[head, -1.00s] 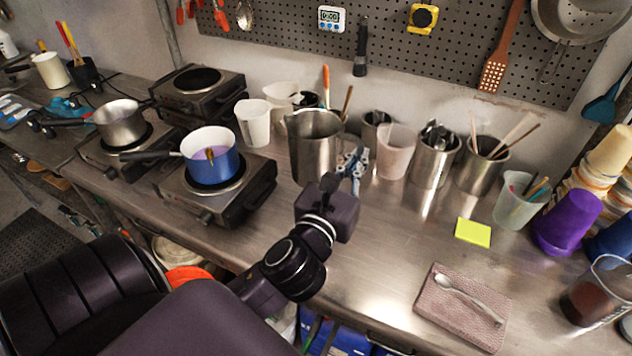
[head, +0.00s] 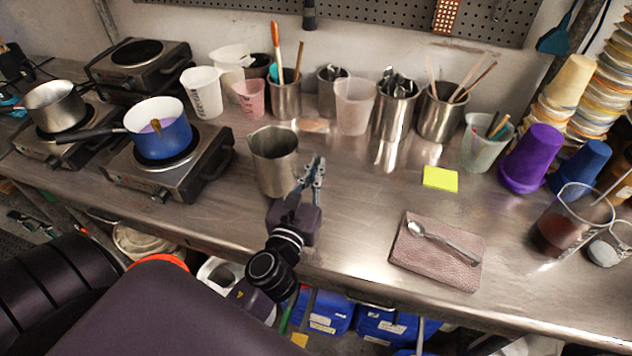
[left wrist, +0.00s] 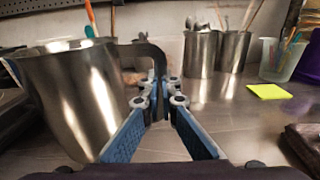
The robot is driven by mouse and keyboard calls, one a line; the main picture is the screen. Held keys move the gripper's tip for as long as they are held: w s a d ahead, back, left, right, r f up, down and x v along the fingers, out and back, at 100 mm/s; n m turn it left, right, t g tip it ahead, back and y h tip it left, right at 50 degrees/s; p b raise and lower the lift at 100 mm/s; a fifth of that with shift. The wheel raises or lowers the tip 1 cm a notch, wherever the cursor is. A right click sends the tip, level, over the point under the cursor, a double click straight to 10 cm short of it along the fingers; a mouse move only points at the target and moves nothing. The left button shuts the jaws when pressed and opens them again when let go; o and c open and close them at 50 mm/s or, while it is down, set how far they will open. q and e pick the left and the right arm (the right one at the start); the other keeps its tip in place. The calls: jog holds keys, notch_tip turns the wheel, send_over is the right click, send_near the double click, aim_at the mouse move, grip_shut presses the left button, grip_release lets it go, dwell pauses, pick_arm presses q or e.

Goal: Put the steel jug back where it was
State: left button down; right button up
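The steel jug (head: 274,162) is upright over the front part of the steel counter, to the right of the near hotplate with the blue pot. It also fills the left of the left wrist view (left wrist: 75,95), its dark strap handle reaching right. My left gripper (head: 316,172) is at the jug's right side. In the left wrist view its blue-padded fingers (left wrist: 160,98) are closed around the handle's downward part. The jug's base is at or very near the counter; I cannot tell whether it touches. My right gripper is not in view.
The hotplate (head: 168,170) with the blue pot (head: 160,135) stands left. Behind the jug are a pink beaker (head: 250,98), a steel tool pot (head: 285,98) and a frosted beaker (head: 354,105). A yellow note (head: 440,178) and a folded cloth (head: 415,262) lie right. Counter between is clear.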

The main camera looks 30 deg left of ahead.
pick_arm(q)
notch_tip(320, 180, down, 3)
jog(key=shift+b, duration=0.65)
jog(key=shift+f, duration=0.25)
jog(key=c, duration=2.6)
grip_release()
jog(key=shift+f, duration=0.1)
jog(key=shift+c, duration=0.2)
jog(key=o, duration=0.5)
